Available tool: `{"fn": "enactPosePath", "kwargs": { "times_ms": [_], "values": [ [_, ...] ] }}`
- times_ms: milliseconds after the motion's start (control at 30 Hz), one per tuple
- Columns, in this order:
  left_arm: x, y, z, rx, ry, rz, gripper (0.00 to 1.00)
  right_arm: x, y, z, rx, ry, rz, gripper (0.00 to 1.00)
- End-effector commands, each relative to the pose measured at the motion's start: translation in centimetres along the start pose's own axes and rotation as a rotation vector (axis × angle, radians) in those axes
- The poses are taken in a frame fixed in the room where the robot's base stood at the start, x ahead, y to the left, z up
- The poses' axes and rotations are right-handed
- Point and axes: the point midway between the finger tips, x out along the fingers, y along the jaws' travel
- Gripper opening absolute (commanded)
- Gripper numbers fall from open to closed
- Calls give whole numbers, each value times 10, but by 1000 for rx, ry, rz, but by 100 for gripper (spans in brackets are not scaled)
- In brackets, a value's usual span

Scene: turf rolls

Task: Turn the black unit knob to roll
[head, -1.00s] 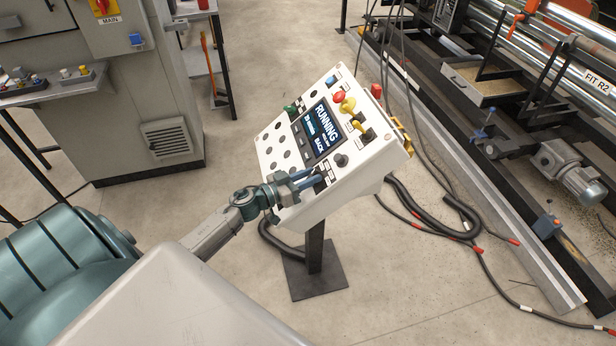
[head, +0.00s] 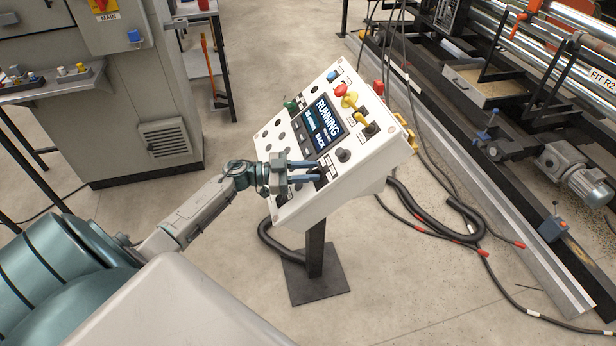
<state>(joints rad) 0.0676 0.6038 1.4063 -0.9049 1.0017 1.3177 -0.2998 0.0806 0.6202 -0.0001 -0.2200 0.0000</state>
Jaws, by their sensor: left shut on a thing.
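A tilted white control panel (head: 366,171) stands on a black post and shows a screen (head: 321,124) reading RUNNING and BACK. My left gripper (head: 318,171) reaches in from the left at the panel's lower edge. Its blue fingers are shut on a small black knob (head: 325,178), most of which they hide; I take it for the unit knob. Which label it points at cannot be read. Another black knob (head: 343,155) sits apart, to the right of the fingers. My right gripper is not in view.
The panel also carries a red button (head: 340,90), yellow controls (head: 349,100) and a green one (head: 291,105). A grey cabinet (head: 165,100) stands at the left. Machinery with a motor (head: 575,172) is at the right. Cables (head: 437,215) lie on the floor.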

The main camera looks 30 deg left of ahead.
Motion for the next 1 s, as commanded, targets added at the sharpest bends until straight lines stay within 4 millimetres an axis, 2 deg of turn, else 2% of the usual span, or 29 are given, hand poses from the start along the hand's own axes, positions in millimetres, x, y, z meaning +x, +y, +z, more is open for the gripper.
{"fn": "enactPosePath", "kwargs": {
  "times_ms": [33, 200, 733, 767, 800, 1000],
  "values": [
    [0, -1, 3, 15, -1, 15, 6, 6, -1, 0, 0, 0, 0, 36],
    [0, -1, 2, 44, 0, 56, 6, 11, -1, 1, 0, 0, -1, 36],
    [0, -1, 1, 59, -1, 75, 5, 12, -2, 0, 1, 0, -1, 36],
    [0, -1, 1, 59, -1, 75, 32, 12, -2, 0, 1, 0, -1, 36],
    [0, -1, 1, 59, -1, 75, 35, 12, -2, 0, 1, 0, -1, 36],
    [0, -1, 0, 58, -1, 75, 35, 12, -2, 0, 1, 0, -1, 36]
  ]
}}
